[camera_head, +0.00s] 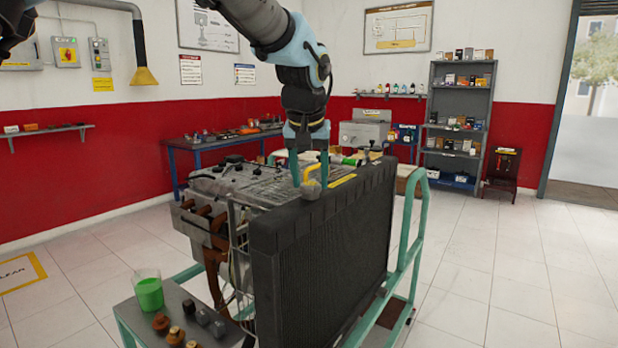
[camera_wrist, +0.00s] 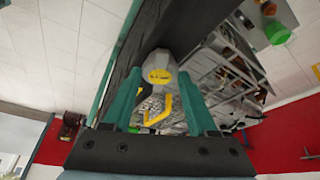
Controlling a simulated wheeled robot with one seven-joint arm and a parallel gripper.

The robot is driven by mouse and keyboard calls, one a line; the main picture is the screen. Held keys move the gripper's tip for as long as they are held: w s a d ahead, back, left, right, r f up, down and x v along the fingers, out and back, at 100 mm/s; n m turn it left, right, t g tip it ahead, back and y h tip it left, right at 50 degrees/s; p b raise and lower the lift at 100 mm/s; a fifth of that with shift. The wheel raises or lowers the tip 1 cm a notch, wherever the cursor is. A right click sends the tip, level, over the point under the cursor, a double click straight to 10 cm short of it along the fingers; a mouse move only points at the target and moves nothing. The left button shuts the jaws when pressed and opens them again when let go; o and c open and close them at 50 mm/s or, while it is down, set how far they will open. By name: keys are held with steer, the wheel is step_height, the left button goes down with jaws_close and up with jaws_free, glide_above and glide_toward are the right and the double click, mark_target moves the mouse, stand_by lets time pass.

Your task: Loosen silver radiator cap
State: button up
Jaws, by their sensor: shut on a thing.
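The silver radiator cap (camera_wrist: 158,66) shows in the wrist view as a grey disc with a yellow label, just beyond my fingertips. In the head view the cap (camera_head: 311,189) sits on top of the black radiator (camera_head: 325,255), partly hidden by my fingers. A yellow bent lever (camera_wrist: 160,110) lies between my two green fingers, and it also shows above the cap in the head view. My gripper (camera_head: 311,180) points down at the cap with one finger on each side. It is shut on the cap, though the exact contact is hard to see.
The engine (camera_head: 245,185) stands behind the radiator on a green-framed stand (camera_head: 410,240). A cup of green liquid (camera_head: 149,292) and several small caps stand on a grey shelf (camera_head: 205,318) at the lower left. A workbench (camera_head: 215,140) and shelving (camera_head: 455,130) stand at the back. Floor on the right is clear.

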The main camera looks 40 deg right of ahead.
steer(key=n, duration=0.2)
steer(key=n+t+y, duration=0.1)
steer(key=n, duration=0.1)
steer(key=n+y, duration=0.1)
steer(key=n, duration=0.1)
steer(key=shift+s+d+b, duration=0.15)
steer(key=shift+d+b, duration=0.1)
steer(key=shift+b, duration=0.15)
steer(key=n+y, duration=0.1)
steer(key=n, duration=0.2)
steer(key=shift+d+n+t, duration=0.15)
steer(key=shift+n+t, duration=0.15)
steer(key=shift+n, duration=0.1)
steer(key=shift+n+y+p, duration=0.55)
steer(key=shift+n+y, duration=0.25)
steer(key=shift+n, duration=0.5)
steer(key=o, duration=1.4)
steer(key=shift+c, duration=0.2)
steer(key=shift+d, duration=0.1)
steer(key=b+v, duration=0.1)
steer(key=v, duration=0.9)
steer(key=shift+r+b, duration=0.4)
